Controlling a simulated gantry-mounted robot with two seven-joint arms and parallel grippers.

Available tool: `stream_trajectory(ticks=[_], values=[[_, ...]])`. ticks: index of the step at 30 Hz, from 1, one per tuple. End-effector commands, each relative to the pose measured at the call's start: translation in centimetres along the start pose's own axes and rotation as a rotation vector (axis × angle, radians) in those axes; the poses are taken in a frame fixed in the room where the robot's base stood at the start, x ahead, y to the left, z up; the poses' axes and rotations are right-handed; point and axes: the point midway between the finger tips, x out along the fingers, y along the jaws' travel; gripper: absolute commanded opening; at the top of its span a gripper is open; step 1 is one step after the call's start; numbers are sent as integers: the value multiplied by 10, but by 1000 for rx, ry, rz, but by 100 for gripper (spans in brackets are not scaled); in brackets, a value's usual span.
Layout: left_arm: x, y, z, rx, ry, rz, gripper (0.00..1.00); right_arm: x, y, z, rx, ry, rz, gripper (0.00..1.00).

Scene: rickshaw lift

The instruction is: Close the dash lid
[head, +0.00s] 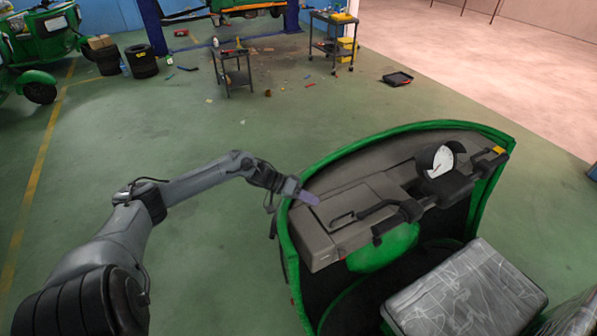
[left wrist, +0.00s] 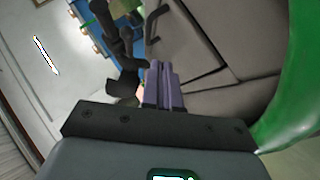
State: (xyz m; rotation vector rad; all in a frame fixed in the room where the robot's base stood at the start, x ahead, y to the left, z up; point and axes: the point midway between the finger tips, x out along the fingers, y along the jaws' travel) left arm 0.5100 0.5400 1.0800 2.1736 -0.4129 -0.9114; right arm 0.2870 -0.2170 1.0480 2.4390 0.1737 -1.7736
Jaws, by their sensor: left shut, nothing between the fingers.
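The grey dash (head: 330,185) spans the front of the green rickshaw. The dash lid (head: 352,207) is a flat grey panel on its left part. It looks down or nearly down, with dark seam lines around it. I cannot tell whether it is fully flush. My left gripper (head: 308,197) is at the lid's left end, its purple fingers shut and empty. In the left wrist view the fingers (left wrist: 165,84) point at the grey dash surface, close to the lid (left wrist: 183,45) and its dark seam. Whether they touch it is unclear. My right gripper is not in view.
A black handlebar (head: 378,212) and a round gauge (head: 442,160) rise over the dash. The green rim (head: 288,240) curves around the dash's left end. A wrapped seat (head: 465,290) is at the lower right.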

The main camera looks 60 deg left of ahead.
Motion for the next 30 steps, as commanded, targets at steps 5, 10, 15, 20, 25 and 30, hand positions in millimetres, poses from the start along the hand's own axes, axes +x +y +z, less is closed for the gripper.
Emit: stream_trajectory(ticks=[5, 10, 15, 20, 25, 30], values=[[4, 10, 4, 114, -2, -114, 0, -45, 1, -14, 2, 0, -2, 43], [13, 7, 13, 212, 0, -214, 0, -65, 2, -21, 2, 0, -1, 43], [22, 4, 22, 207, 1, -210, 0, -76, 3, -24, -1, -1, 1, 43], [29, 1, 28, 206, 1, -210, 0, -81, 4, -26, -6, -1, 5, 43], [33, -1, 32, 208, 2, -209, 0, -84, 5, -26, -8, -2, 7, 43], [36, -2, 36, 207, 1, -209, 0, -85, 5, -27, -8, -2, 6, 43]])
